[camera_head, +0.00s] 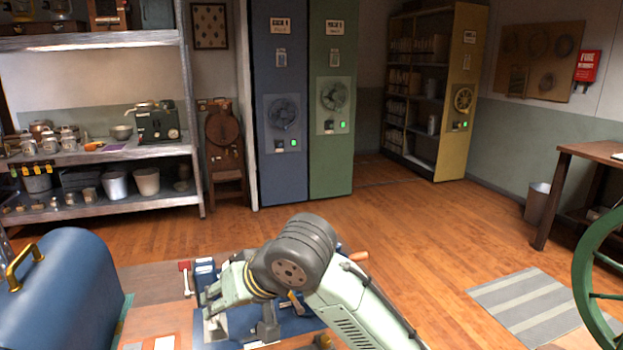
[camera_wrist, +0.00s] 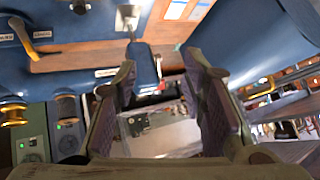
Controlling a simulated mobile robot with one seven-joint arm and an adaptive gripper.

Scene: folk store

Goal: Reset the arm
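My arm (camera_head: 345,305) reaches in from the bottom of the head view and bends at a dark grey joint. My gripper (camera_head: 208,300) points left, low over the cluttered work surface. In the wrist view, my gripper (camera_wrist: 160,78) has its two dark padded fingers spread apart. I see nothing held between them; a grey metal surface shows in the gap beyond. In the head view my arm hides part of the tools beneath it.
A blue domed case (camera_head: 70,275) with a brass handle stands left of my gripper. A red-handled lever (camera_head: 185,275) is close by. A green wheel (camera_head: 580,265) stands far right. Wooden floor (camera_head: 430,230) beyond is clear up to the shelves and cabinets.

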